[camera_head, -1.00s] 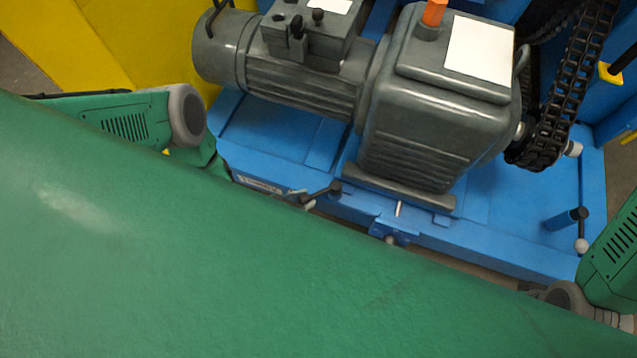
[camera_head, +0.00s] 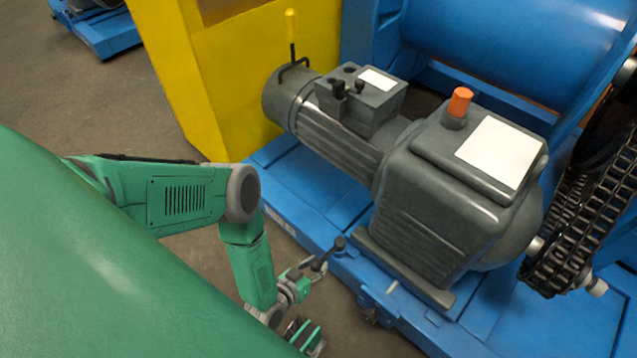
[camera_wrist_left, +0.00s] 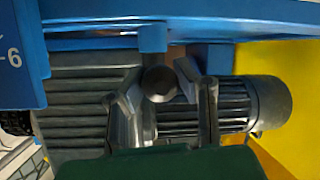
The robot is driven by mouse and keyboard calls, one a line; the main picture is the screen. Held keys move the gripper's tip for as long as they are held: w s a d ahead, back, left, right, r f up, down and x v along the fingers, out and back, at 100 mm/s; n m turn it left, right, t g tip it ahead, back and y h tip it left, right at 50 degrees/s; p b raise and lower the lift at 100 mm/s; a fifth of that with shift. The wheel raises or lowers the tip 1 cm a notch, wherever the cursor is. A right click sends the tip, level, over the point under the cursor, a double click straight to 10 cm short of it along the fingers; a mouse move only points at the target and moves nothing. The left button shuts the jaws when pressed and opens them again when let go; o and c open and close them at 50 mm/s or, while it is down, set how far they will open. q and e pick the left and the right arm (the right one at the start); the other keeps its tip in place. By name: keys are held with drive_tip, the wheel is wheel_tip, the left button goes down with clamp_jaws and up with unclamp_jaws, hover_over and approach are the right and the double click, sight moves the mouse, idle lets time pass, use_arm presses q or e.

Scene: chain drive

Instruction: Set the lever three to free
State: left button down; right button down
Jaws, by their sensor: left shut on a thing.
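A dark lever with a round black knob (camera_head: 339,243) stands out from the front of the blue base, left of the gearbox. My left gripper (camera_head: 305,270) is at this lever, shut on it. In the left wrist view, a dark round knob (camera_wrist_left: 159,84) sits between my left gripper's grey fingers (camera_wrist_left: 160,98). The fingers hide part of the lever. I cannot read a number on the lever, so I cannot tell which one it is.
The grey gearbox and motor (camera_head: 450,210) stand on the blue base (camera_head: 350,275), just behind the lever. A chain (camera_head: 590,215) runs at the right. A yellow panel (camera_head: 220,90) is at the back left. A blue bracket (camera_head: 376,303) is on the base's front edge.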

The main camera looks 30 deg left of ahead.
use_arm(q)
drive_tip(key=shift+s+d+n, duration=0.1)
drive_tip(key=shift+n, duration=0.2)
drive_tip(key=shift+d+y, duration=0.15)
drive_tip(key=shift+y, duration=0.25)
drive_tip(key=c, duration=1.1)
unclamp_jaws()
drive_tip(key=shift+s, duration=0.1)
drive_tip(key=shift+c, duration=0.2)
drive_tip(key=shift+r, duration=0.35)
wheel_tip(320, 180, up, 9)
drive_tip(key=shift+r, duration=0.1)
